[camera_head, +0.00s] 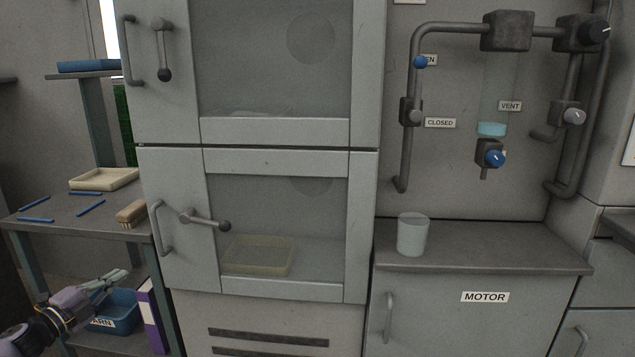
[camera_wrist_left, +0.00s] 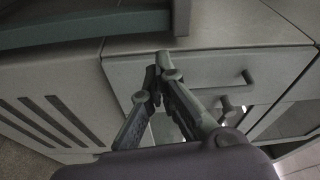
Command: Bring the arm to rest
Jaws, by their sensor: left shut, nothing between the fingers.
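My left gripper (camera_head: 112,281) is at the lower left of the head view, in front of the side table and its lower shelf. In the left wrist view its two fingers (camera_wrist_left: 161,72) meet at the tips. It is shut and holds nothing. Behind the fingers, the left wrist view shows a grey cabinet front with a handle. My right gripper is in neither view.
The side table (camera_head: 65,222) holds a cream tray (camera_head: 103,179), a brush (camera_head: 131,214) and several blue sticks. A blue bin (camera_head: 118,312) and purple binder (camera_head: 153,318) are below. A two-door cabinet (camera_head: 270,162) stands centre; a cup (camera_head: 412,235) sits on the right counter (camera_head: 480,250).

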